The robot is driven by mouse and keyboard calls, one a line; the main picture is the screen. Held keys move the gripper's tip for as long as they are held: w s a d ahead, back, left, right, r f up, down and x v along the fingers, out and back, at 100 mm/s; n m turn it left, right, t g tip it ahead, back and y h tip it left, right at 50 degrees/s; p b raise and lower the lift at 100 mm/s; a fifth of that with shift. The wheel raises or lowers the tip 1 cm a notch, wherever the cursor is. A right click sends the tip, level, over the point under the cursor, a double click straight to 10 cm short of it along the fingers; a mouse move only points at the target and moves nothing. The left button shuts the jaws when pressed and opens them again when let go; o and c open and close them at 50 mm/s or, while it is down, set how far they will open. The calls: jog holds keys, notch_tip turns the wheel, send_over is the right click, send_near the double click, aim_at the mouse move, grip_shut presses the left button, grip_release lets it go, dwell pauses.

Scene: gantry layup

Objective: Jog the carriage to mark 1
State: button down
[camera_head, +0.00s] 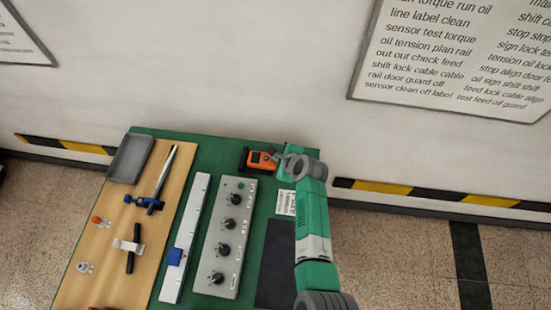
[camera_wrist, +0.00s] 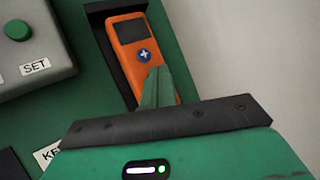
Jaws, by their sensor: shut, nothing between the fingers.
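A blue block, which looks like the carriage (camera_head: 175,256), sits on a long white rail (camera_head: 198,205) on the green table. It is in the nearer half of the rail. No mark numbers are readable there. An orange handheld box (camera_head: 262,158) with a dark screen and a blue plus button lies in a dark holder at the table's far edge; it also shows in the wrist view (camera_wrist: 137,35). My gripper (camera_wrist: 155,72) is shut and empty, its tips over the orange box just below the plus button. I cannot tell whether they touch it.
A grey panel (camera_head: 238,198) with several black knobs stands right of the rail; a green button labelled SET (camera_wrist: 17,30) is at its far end. A wooden board (camera_head: 112,215) at left carries a blue-handled tool and small parts. A grey tray (camera_head: 130,158) is at the back left.

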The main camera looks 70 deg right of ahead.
jog(key=shift+r, duration=0.1)
dwell(0.3)
jog(key=shift+r+p, duration=0.6)
jog(key=shift+p, duration=0.3)
notch_tip(320, 180, up, 5)
jog(key=p, duration=0.5)
dwell(2.1)
